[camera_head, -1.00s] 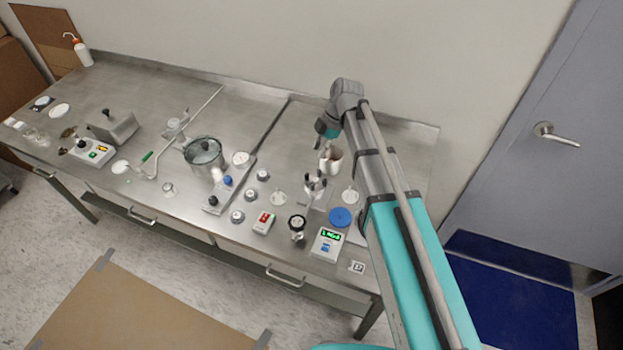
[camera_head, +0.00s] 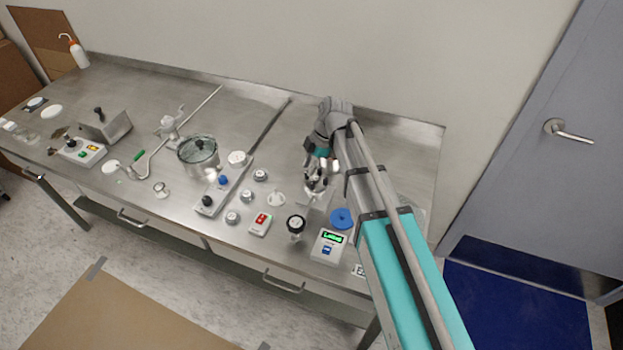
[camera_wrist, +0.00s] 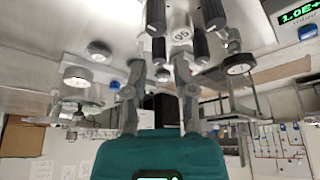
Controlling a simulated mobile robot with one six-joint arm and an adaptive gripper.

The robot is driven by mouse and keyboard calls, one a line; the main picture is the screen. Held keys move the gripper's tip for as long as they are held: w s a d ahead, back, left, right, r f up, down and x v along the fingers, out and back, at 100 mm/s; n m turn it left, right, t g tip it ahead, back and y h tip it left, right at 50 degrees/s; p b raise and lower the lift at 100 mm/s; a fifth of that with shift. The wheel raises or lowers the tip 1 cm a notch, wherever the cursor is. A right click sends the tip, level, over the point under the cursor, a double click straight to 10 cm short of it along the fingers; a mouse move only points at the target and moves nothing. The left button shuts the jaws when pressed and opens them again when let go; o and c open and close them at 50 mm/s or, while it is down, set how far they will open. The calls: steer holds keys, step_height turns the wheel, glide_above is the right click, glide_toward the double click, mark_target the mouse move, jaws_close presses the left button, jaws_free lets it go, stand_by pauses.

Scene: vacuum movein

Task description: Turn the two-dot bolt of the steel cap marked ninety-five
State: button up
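The steel cap marked ninety-five (camera_wrist: 181,36) shows at the top centre of the wrist view, with several black-handled bolts around it. One black bolt handle (camera_wrist: 158,50) lies just beyond the gap between my fingertips; I cannot make out dots on any handle. In the head view the steel capped vessel (camera_head: 316,188) stands on the right part of the bench, partly hidden by my gripper (camera_head: 318,165). In the wrist view my gripper (camera_wrist: 159,72) is open, its two fingers apart with nothing visibly held between them.
A blue disc (camera_head: 341,218), a green-display device (camera_head: 328,245), a black-topped knob (camera_head: 296,224) and a red-switch box (camera_head: 260,223) stand in front of the vessel. Several small steel knobs and a glass-lidded pot (camera_head: 199,155) are to the left. A wall (camera_head: 350,55) rises behind the bench.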

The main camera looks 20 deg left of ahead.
steer(key=shift+b+x, duration=1)
steer(key=shift+x, duration=0.4)
jaws_close()
steer(key=shift+d+f, duration=0.1)
steer(key=shift+d, duration=0.35)
steer(key=shift+a, duration=0.25)
steer(key=shift+s+a+m, duration=0.1)
steer(key=shift+a+m, duration=0.05)
steer(key=shift+m, duration=0.15)
steer(key=shift+a+m+t+y, duration=0.1)
steer(key=shift+m+t+y, duration=0.35)
steer(key=shift+m, duration=0.85)
